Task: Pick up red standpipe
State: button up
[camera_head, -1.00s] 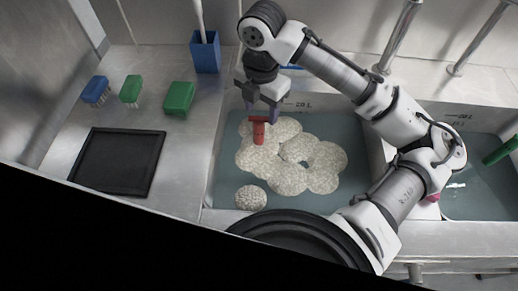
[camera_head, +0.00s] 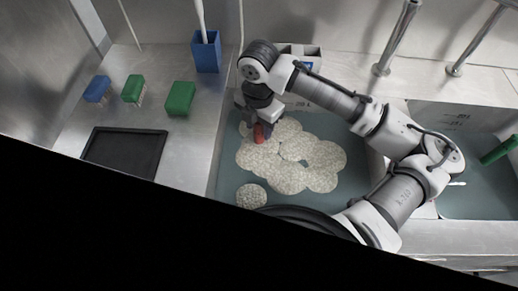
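The red standpipe (camera_head: 259,135) stands in the left sink basin among pale speckled round patches, and only a short length of it shows. My gripper (camera_head: 259,129) points down over it, with dark fingers close around its upper part. The fingers and wrist hide the top of the pipe. I cannot tell whether the fingers are closed on it or only beside it.
Pale speckled patches (camera_head: 316,179) cover much of the left basin's grey-blue floor. A green pipe (camera_head: 500,150) is in the right basin. Two metal taps rise behind.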

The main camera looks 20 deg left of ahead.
grip_shut()
